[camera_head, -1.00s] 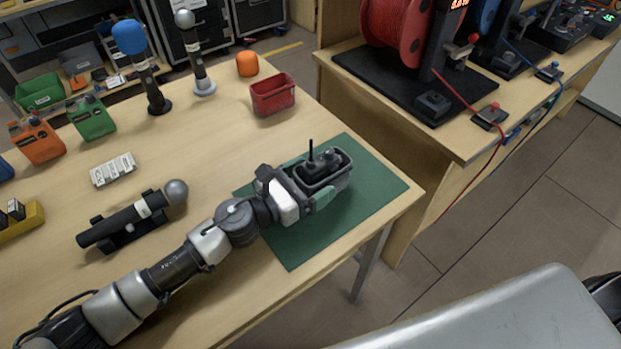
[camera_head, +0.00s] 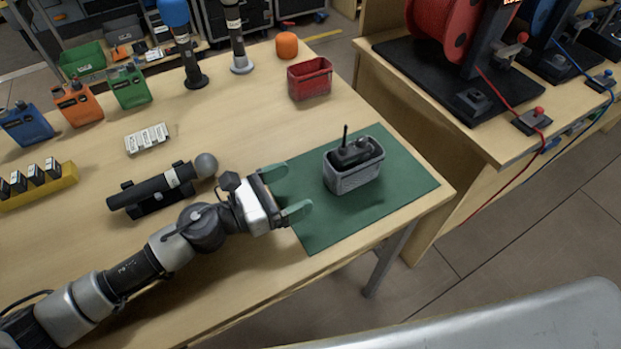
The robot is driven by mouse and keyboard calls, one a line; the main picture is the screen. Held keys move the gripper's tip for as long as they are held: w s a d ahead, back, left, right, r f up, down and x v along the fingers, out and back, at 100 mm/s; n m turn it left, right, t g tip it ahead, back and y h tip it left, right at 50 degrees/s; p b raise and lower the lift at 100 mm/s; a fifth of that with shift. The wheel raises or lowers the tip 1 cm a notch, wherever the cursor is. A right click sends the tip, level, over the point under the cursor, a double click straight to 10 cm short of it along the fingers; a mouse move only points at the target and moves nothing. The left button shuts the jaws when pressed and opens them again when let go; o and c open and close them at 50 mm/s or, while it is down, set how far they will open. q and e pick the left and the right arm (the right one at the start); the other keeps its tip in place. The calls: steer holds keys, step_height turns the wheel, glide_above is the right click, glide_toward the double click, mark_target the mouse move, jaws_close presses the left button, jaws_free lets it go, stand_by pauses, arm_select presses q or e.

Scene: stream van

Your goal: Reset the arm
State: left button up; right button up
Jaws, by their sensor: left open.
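My left arm reaches in from the lower left over the wooden table. Its gripper (camera_head: 285,193) is open and empty, with green-tipped fingers apart over the left part of the green mat (camera_head: 400,202). A grey bin (camera_head: 352,182) stands upright on the mat, to the right of the fingertips and apart from them. A black device with an antenna (camera_head: 352,152) sits in the bin. My right gripper is not in view.
A black microphone (camera_head: 150,190) lies on a stand just behind my forearm. A yellow battery holder (camera_head: 40,192) is at left.

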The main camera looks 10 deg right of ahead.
arm_select(q)
steer(key=shift+s+a, duration=0.15)
steer(key=shift+a, duration=0.25)
